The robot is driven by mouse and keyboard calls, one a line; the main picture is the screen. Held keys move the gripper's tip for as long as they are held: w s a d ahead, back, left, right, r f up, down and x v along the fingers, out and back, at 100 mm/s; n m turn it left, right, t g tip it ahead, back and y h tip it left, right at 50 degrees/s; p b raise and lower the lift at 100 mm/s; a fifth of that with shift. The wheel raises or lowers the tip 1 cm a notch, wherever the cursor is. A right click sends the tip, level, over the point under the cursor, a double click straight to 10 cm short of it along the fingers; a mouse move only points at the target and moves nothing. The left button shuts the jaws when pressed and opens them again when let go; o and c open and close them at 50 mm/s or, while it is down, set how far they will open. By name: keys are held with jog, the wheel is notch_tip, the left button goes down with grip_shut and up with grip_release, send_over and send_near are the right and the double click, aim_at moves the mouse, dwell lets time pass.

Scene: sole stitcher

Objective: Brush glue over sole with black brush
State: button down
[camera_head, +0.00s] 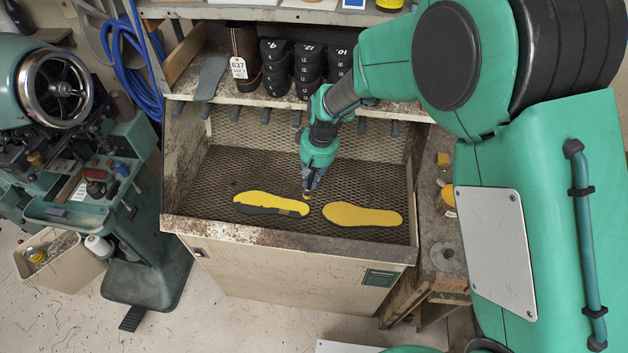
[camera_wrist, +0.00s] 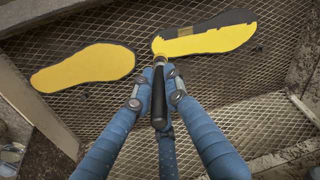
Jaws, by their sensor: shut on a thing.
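Two shoe soles lie flat on the mesh floor of the bench. The left sole (camera_head: 272,205) is partly yellow with glue, and dark grey along its near edge and in a patch toward its right end. The right sole (camera_head: 362,215) is yellow all over. My gripper (camera_head: 311,182) is shut on the black brush (camera_wrist: 159,103). The brush points down, its yellow tip (camera_head: 306,196) at the right end of the partly coated sole. I cannot tell if the tip touches it. In the wrist view the partly coated sole (camera_wrist: 208,38) is on the right and the fully yellow sole (camera_wrist: 85,68) on the left.
The mesh bench (camera_head: 300,243) has raised walls. Above it, a shelf holds black numbered lasts (camera_head: 275,68) and a brown boot shaft (camera_head: 243,45) with a tag. A green stitching machine (camera_head: 60,90) stands left. A narrow bench with jars (camera_head: 446,258) is at right.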

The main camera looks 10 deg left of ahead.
jog(key=s+a, duration=0.2)
jog(key=a, duration=2.4)
jog(key=shift+a+p, duration=0.15)
jog(key=shift+p, duration=0.15)
jog(key=shift+f, duration=0.1)
